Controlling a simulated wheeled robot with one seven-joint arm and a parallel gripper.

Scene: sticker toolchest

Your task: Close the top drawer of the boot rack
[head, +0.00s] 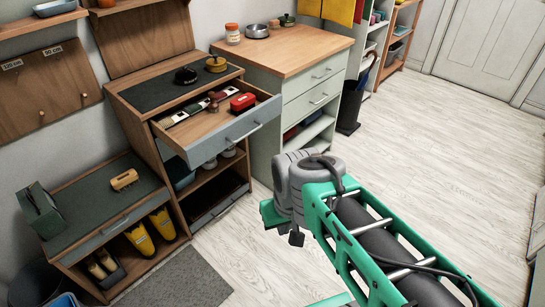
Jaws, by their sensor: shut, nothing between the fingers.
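The wooden boot rack (128,88) with a dark top mat stands at the left against the wall. Its top drawer (232,132), with a grey-blue front and a bar handle, is pulled well out. In it lie a brush with a pale handle (186,112), a small brown-handled brush (213,103) and a red case (243,102). My green and grey arm reaches in from the lower right, with its grey joint in front of and below the drawer, apart from it in the picture. My gripper's fingers do not show; the arm hides that part.
A low bench (91,206) with yellow boots (139,239) beneath stands at the front left. A pale cabinet (314,93) with a wooden top is right of the rack. A grey mat (182,282) lies on the floor. The pale floor at right is clear.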

